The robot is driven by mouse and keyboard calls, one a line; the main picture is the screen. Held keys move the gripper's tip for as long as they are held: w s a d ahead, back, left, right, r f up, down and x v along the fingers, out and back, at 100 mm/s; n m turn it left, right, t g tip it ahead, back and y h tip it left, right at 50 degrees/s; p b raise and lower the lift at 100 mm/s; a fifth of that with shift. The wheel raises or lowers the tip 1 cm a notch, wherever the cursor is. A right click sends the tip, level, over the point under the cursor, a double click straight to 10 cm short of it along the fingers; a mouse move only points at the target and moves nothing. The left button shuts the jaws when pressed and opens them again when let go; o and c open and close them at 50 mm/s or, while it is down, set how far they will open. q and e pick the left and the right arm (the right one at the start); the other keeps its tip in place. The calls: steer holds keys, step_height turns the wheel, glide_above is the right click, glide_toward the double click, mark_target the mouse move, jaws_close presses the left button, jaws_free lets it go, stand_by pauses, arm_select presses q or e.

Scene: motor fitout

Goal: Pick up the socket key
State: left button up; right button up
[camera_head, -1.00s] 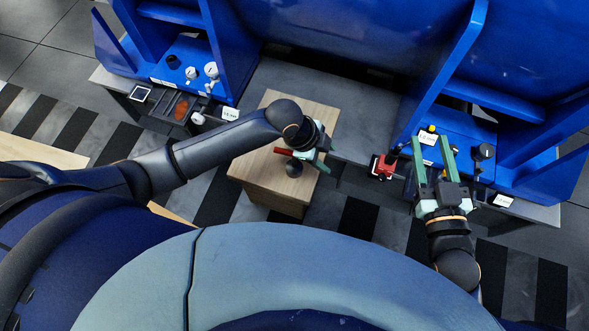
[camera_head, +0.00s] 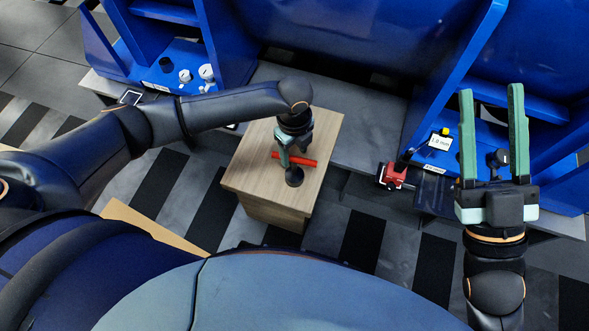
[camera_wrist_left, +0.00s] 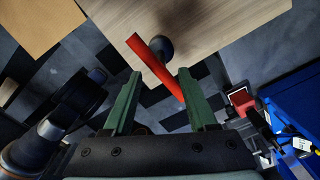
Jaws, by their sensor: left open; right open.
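The socket key, with a red bar handle (camera_head: 308,161) and a dark round part (camera_head: 294,177), is at the wooden cabinet top. In the left wrist view its red bar (camera_wrist_left: 150,60) runs diagonally ahead of my open fingers, its lower end near the right fingertip. My left gripper (camera_head: 287,157) is open and empty, over the cabinet at the left part of the red bar; I cannot tell whether it touches. It also shows in the left wrist view (camera_wrist_left: 160,76). My right gripper (camera_head: 491,90) is open and empty, before the right blue station.
The wooden cabinet (camera_head: 245,172) stands against a grey bench (camera_head: 365,125). Blue frames (camera_head: 455,60) rise behind. A red block (camera_head: 392,175) sits at the bench edge, right of the cabinet. Gauges (camera_head: 205,72) sit at the left station.

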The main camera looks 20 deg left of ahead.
mark_target(294, 158)
arm_select(q)
step_height(294, 158, down, 3)
steer(key=shift+r+b, duration=0.1)
steer(key=shift+b, duration=0.35)
steer(key=shift+f, duration=0.2)
step_height(294, 158, down, 5)
steer(key=shift+r+b, duration=0.1)
steer(key=shift+b, duration=1.05)
arm_select(e)
steer(key=s+n+y, duration=0.1)
steer(key=s+r+n+y, duration=0.1)
steer(key=s+y, duration=0.1)
steer(key=y, duration=0.1)
steer(key=shift+a+r+n, duration=0.15)
steer(key=shift+a+n, duration=0.15)
steer(key=shift+n, duration=0.1)
arm_select(q)
jaws_close()
arm_select(e)
steer(key=shift+s, duration=0.1)
arm_select(q)
steer(key=shift+r, duration=0.1)
